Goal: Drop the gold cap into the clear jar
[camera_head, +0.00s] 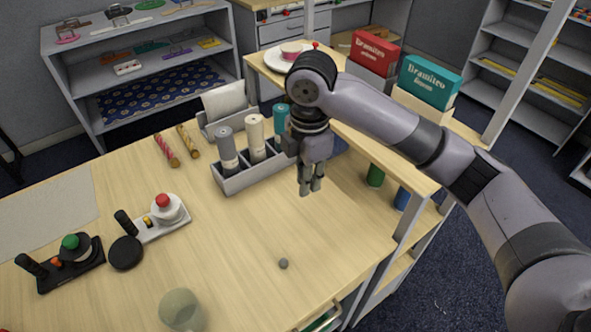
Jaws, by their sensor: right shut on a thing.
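No gold cap is clearly visible. A pale, see-through round vessel, which looks like the clear jar (181,310), stands at the bottom edge of the view, well below and left of the right gripper. My left gripper is not in view.
A small grey ball-like thing (283,263) lies on the wooden table (230,235). The grey tray (238,181) holds several rolls. Two button stations (72,258) (160,220), a black disc (126,253) and two patterned sticks (167,150) stand or lie left. The table's middle is clear.

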